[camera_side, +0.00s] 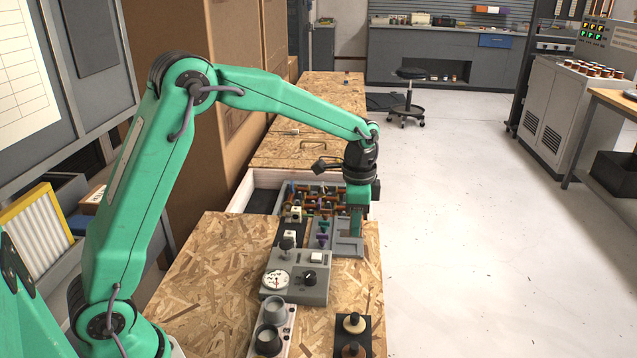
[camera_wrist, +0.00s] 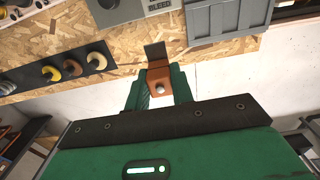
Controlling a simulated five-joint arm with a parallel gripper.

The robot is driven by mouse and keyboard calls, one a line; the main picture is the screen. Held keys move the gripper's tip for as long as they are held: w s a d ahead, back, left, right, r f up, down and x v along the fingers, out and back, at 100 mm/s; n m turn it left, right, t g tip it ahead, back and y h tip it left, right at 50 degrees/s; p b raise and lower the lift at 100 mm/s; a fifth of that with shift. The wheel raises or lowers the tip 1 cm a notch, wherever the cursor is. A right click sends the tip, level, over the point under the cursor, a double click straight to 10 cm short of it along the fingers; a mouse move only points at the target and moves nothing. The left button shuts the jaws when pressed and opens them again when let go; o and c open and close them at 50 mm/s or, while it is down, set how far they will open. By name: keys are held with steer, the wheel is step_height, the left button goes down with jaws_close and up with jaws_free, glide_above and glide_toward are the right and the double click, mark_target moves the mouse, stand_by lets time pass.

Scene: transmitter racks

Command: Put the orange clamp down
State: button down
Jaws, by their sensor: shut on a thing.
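In the wrist view, my gripper (camera_wrist: 158,92) has its two green fingers shut on the orange clamp (camera_wrist: 160,76). The clamp is a small orange-brown block with a round silver piece on it. A flat dark grey plate (camera_wrist: 154,55) shows directly beyond the block. In the side view, my gripper (camera_side: 356,222) points down over the right part of a grey tray (camera_side: 348,246) near the table's right edge. The clamp is too small and covered there to make out clearly, and I cannot tell whether it touches anything below.
A grey box with a dial gauge (camera_side: 297,288) stands on the chipboard table (camera_side: 215,265) in front of the tray. A holder with grey cups (camera_side: 288,338) and a black block (camera_side: 367,330) stand nearer. Bare table lies at left.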

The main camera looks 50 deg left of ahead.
steer(key=d, duration=0.4)
glide_above(350, 249)
step_height(350, 249, down, 7)
steer(key=shift+r, duration=0.2)
steer(key=shift+f, duration=2)
steer(key=shift+f, duration=0.35)
steer(key=c, duration=1.2)
jaws_free()
steer(key=shift+r, duration=0.1)
